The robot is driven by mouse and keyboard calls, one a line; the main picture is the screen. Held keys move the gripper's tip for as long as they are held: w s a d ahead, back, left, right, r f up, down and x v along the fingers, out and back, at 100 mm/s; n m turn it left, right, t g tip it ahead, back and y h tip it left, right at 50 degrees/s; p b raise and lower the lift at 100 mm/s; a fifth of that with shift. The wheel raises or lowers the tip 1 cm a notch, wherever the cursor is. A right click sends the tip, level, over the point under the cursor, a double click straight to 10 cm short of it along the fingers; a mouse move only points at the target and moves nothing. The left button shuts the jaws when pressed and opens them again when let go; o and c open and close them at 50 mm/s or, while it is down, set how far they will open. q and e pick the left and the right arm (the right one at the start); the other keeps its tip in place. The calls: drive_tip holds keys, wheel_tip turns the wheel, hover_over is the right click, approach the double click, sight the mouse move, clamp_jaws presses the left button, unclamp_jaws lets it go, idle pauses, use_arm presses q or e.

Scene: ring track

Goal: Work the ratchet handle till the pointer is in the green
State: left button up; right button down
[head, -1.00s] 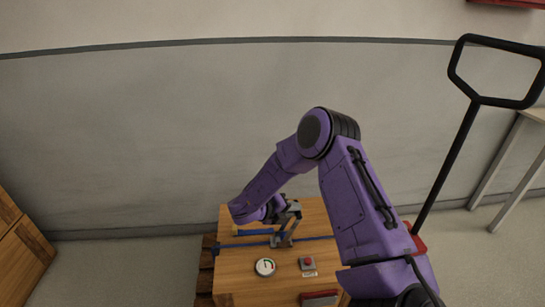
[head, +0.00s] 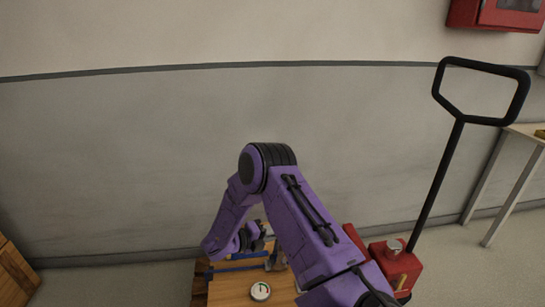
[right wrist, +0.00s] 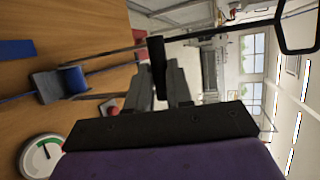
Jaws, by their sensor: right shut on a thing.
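My right gripper (head: 255,236), on a purple arm, is above the wooden crate (head: 232,289) in the head view. In the right wrist view its grey fingers (right wrist: 159,75) are shut on the dark grip of the ratchet handle (right wrist: 157,55). The ratchet (head: 275,261) stands on the crate with a blue strap (head: 240,267) running through it; its blue and grey body (right wrist: 60,83) also shows in the wrist view. My left gripper is not in view.
A red pallet truck (head: 398,263) with a tall black handle (head: 436,186) stands right of the crate. A table (head: 500,185) is farther right. Another wooden crate (head: 14,275) is at lower left. A red wall box (head: 495,14) hangs at top right.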

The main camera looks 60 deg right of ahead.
drive_tip(key=c, duration=1)
unclamp_jaws()
drive_tip(key=b+v, duration=0.1)
drive_tip(key=v, duration=0.9)
drive_tip(key=shift+w+a, duration=0.1)
drive_tip(key=shift+a, duration=0.2)
